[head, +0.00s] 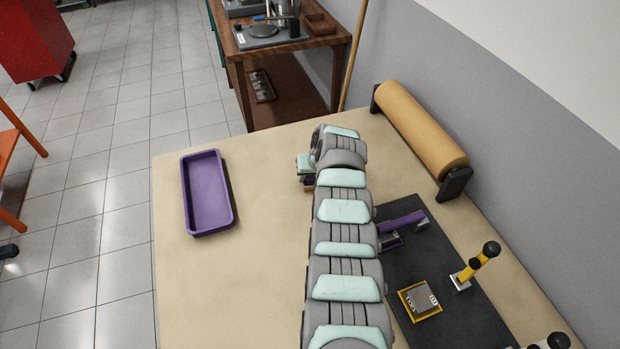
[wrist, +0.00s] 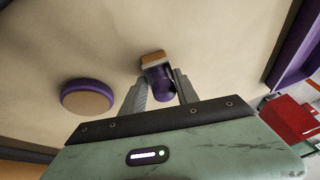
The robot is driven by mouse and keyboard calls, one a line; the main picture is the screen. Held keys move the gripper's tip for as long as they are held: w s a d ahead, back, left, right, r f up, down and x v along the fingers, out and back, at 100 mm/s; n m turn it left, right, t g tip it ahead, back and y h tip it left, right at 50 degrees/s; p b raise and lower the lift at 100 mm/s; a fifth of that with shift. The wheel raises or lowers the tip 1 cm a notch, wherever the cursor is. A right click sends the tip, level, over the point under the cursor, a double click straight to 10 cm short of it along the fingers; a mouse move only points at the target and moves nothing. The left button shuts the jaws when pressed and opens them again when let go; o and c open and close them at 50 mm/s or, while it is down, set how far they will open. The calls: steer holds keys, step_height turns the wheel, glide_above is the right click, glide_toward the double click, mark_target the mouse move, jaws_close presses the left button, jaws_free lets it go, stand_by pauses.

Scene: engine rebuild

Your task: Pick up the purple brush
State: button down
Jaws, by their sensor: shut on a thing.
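The purple brush (wrist: 161,84) has a purple body and a tan-brown end. In the wrist view it sits between the two fingers of my gripper (wrist: 158,88), which is shut on it. In the head view my gripper (head: 305,172) is over the middle of the beige table, left of my arm's end. Only a small purple and tan bit of the brush (head: 309,187) shows below it there; my arm and gripper hide most of it. Whether the brush touches the table I cannot tell.
An empty purple tray (head: 187,203) lies on the table at left. A round purple thing with a tan face (wrist: 87,98) is left of the brush in the wrist view. A black mat (head: 460,310) with tools is at right. A tan roll (head: 420,130) stands at the back right.

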steer(key=shift+r, duration=0.15)
step_height(320, 180, up, 20)
steer(key=p, duration=0.2)
steer(key=c, duration=1.6)
jaws_free()
jaws_close()
steer(key=shift+f, duration=0.3)
